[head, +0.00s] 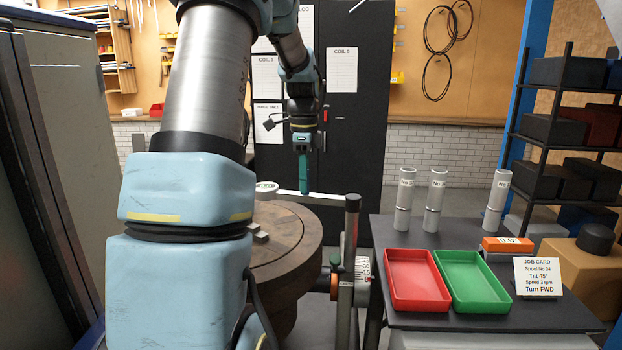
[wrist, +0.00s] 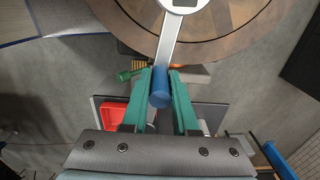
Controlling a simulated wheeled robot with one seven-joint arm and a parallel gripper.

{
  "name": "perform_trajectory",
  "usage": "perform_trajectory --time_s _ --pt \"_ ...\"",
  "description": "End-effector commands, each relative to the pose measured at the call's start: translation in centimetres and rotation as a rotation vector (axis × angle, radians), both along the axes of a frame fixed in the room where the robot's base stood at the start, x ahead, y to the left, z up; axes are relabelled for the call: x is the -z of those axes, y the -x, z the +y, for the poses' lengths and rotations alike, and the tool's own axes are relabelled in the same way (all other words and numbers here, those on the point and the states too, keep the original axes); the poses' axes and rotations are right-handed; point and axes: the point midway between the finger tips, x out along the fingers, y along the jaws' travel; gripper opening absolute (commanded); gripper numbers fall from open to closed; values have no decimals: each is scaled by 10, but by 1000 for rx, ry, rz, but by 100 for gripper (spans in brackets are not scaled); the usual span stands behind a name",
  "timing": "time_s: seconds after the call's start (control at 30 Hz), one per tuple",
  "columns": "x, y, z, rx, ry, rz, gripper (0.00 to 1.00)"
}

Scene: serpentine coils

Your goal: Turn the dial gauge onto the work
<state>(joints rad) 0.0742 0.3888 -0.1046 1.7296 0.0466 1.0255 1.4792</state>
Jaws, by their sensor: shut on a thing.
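The dial gauge (head: 266,187) has a round, pale face with green on it. In the wrist view the gauge (wrist: 184,4) is cut off by the top edge and overlaps the round table (wrist: 235,40). The bar (wrist: 169,42) runs from it down to a blue cylindrical knob (wrist: 160,88). My gripper (head: 305,190) points down at the bar, its green fingers (wrist: 161,90) shut on the knob.
A dark-topped post (head: 352,235) stands right of the round table. On the bench are a red tray (head: 418,305), a green tray (head: 470,305), upright metal tubes (head: 433,205), an orange display (head: 507,244) and a job card (head: 538,277). Small grey blocks (head: 257,232) lie on the round table.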

Motion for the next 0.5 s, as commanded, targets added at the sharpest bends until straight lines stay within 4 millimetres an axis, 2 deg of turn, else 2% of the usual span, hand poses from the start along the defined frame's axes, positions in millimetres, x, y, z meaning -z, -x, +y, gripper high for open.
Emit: perform_trajectory --time_s 0.5 --pt "0 -7 0 -6 1 -4 0"
